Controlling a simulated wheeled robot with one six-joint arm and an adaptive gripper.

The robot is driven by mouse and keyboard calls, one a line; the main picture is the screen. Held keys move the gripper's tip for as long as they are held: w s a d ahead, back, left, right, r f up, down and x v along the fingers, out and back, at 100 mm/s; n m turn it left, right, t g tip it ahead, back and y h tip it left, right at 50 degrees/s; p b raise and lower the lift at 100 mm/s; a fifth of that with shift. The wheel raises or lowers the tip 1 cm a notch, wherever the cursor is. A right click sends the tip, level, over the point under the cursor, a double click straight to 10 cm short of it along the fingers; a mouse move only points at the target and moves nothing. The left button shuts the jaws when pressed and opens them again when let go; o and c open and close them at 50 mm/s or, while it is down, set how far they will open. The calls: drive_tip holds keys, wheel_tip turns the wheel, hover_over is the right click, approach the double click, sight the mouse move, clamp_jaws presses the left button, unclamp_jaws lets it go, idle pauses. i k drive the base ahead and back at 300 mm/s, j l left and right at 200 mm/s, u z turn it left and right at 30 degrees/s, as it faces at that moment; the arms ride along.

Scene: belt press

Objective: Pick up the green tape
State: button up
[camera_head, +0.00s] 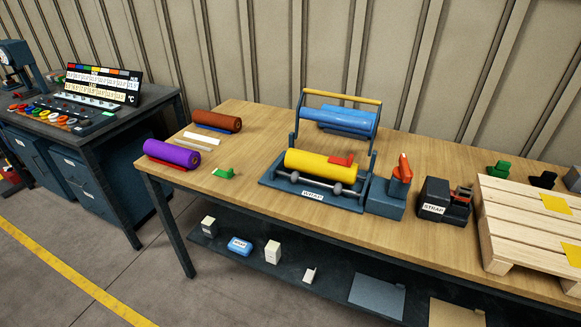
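A small flat green piece (223,173) with a raised lighter bit lies on the wooden tabletop, just right of the purple roll. It looks like tape, but it is too small to be sure. A darker green object (499,168) stands at the back right, behind the pallet; its kind is unclear. My gripper is not in view.
On the workbench (235,198) are a purple roll (170,153), a brown roll (210,120), a wrap stand (300,192) with a yellow roll (320,165), a strap tool (440,203) and a pallet (500,225). Bare wood surrounds the flat green piece.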

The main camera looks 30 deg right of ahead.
sight(228, 176)
drive_tip(key=i+j+z, duration=0.15)
drive_tip(key=i+j, duration=0.25)
drive_tip(key=i+j+z, duration=0.2)
drive_tip(key=i+j, duration=0.25)
drive_tip(key=i+j+z, duration=0.15)
drive_tip(key=i+j, duration=0.2)
drive_tip(key=j, duration=0.2)
